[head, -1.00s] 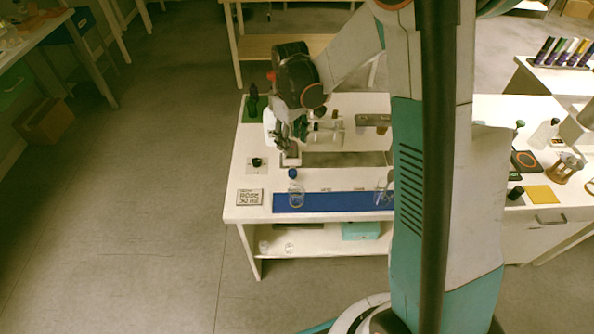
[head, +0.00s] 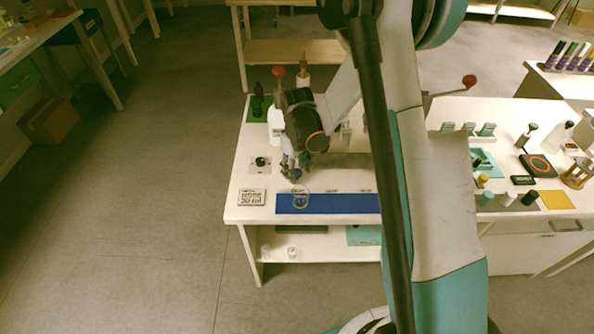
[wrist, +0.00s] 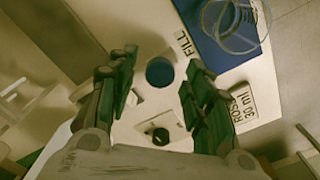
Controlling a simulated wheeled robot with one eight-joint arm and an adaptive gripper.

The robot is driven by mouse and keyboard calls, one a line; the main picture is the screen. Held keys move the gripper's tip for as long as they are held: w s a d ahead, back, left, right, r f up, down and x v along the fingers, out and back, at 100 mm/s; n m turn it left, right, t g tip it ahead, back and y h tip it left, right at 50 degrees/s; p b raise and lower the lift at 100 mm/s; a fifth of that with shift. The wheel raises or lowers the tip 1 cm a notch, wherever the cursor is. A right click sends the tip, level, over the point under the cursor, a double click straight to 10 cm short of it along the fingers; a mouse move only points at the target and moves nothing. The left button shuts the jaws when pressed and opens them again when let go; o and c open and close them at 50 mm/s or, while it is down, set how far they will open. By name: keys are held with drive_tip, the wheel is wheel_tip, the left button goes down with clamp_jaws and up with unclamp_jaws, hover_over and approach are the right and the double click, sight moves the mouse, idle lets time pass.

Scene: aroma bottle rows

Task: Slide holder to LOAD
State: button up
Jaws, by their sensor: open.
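My gripper (wrist: 162,70) is open, its two dark green fingers pointing down. In the wrist view a round blue knob (wrist: 160,72) lies in the gap between the fingertips; I cannot tell their height over it. The knob appears to belong to the holder, most of which is hidden. A FILL label (wrist: 185,43) is on the white table just beside the knob. In the head view my gripper (head: 291,176) covers the holder at the left end of the table's slot. Other small labels (head: 332,191) stand to the right, too small to read; I cannot make out LOAD.
A clear glass vessel (wrist: 233,22) stands on the blue mat (head: 335,204) close to my gripper. A "ROSE 30 ml" sign (head: 251,197) and a black knob on a plate (head: 260,162) are to the left. A green bottle (head: 257,101) stands at the back left.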

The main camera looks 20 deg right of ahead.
clamp_jaws()
drive_tip(key=s+d, duration=0.1)
drive_tip(key=d, duration=0.2)
drive_tip(key=s+d, duration=0.1)
drive_tip(key=d, duration=0.3)
drive_tip(key=s+d+b, duration=0.1)
drive_tip(key=d, duration=0.2)
drive_tip(key=shift+s+d, duration=0.25)
unclamp_jaws()
wheel_tip(320, 180, up, 12)
idle(0.5)
